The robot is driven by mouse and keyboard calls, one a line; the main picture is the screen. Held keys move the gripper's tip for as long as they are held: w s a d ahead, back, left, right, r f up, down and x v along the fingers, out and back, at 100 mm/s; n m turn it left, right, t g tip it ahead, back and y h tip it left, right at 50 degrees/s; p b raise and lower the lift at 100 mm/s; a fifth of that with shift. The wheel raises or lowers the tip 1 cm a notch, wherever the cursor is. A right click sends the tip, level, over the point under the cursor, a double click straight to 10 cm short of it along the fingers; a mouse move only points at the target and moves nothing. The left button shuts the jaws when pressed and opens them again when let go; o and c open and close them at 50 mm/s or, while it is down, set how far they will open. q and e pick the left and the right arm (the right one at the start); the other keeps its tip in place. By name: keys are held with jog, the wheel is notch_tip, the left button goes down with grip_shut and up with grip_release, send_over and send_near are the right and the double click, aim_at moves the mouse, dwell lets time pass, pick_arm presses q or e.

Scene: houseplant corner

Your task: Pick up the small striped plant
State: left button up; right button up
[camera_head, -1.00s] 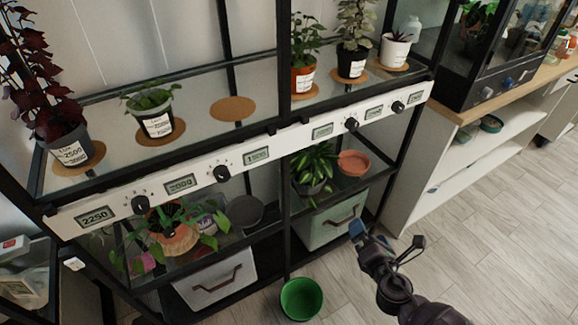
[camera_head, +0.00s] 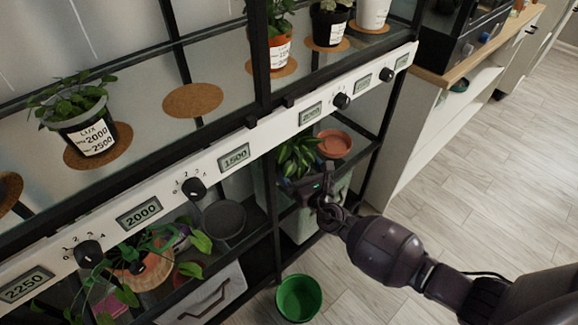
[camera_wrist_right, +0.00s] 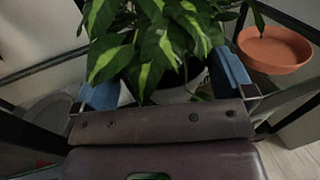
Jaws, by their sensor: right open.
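A small plant with green, light-striped leaves (camera_head: 298,156) stands on the lower right shelf in the head view. Its leaves (camera_wrist_right: 150,40) fill the middle of the right wrist view, and a bit of its pale pot (camera_wrist_right: 182,92) shows under them. My right gripper (camera_wrist_right: 165,85) is open, with one blue finger on each side of the plant. In the head view the right gripper (camera_head: 308,184) is right in front of the plant and hides most of its pot. I cannot tell whether the fingers touch the pot. My left gripper is not in view.
A terracotta saucer (camera_head: 333,144) lies just right of the plant. A dark upright post (camera_head: 272,205) stands to its left. The white rail with dials (camera_head: 236,157) runs above. A green bucket (camera_head: 299,298) stands on the floor below. The floor to the right is clear.

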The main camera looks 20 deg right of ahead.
aim_at(296, 164)
jog(key=w, duration=0.3)
jog(key=w+b, duration=0.1)
jog(key=shift+w+a+f, duration=0.15)
jog(key=shift+w+f, duration=0.1)
jog(key=shift+f, duration=0.1)
jog(key=shift+w+r, duration=0.15)
jog(key=shift+w, duration=0.25)
jog(key=c, duration=0.8)
